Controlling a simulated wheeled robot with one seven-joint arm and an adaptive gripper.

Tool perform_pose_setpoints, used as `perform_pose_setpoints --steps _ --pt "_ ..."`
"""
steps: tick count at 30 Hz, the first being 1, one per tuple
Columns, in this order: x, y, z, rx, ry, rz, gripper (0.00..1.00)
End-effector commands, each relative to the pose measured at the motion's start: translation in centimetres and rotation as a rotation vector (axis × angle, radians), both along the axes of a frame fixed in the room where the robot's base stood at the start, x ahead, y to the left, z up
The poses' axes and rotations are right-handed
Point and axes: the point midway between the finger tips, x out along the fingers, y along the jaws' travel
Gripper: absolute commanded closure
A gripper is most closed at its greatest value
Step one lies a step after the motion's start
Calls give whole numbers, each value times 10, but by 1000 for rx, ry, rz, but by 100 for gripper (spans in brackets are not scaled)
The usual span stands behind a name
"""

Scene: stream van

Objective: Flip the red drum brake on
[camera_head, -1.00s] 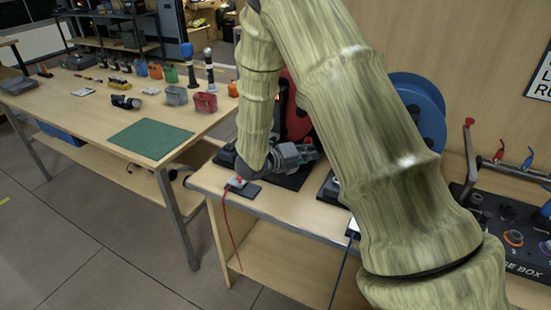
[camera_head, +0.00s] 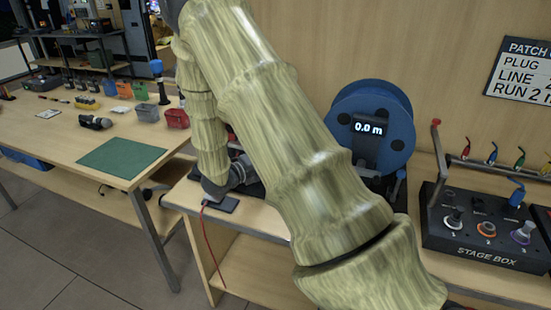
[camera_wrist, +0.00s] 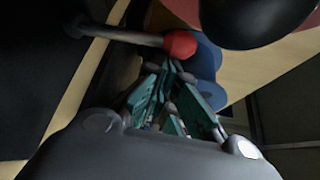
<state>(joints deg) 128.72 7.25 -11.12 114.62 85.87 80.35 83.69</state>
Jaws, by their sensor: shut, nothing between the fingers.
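In the wrist view, a grey lever with a red ball end (camera_wrist: 180,44) reaches in from the left, just beyond my fingertips. I take it for the brake lever. My gripper (camera_wrist: 170,72) is shut and empty, its teal fingers close below the ball; I cannot tell if they touch it. A strip of red (camera_wrist: 292,38) at the upper right looks like the red drum, largely cut off by a dark round part. In the head view my arm hides nearly all of the red drum, its brake and my fingers.
A blue drum (camera_head: 373,105) reading 0.0 m stands right of my arm. Farther right is the stage box (camera_head: 480,240) with coloured plugs above. A red cable (camera_head: 208,245) hangs off the bench's left corner. A table with a green mat (camera_head: 122,157) stands left.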

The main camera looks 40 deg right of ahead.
Motion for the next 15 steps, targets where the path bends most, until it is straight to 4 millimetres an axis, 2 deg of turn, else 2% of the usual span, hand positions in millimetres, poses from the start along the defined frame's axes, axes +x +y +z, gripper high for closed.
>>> perform_pose_setpoints --steps 8,15 --pt "2 5 0 0 -1 3 100" --pt "3 34 3 -1 -3 2 100"
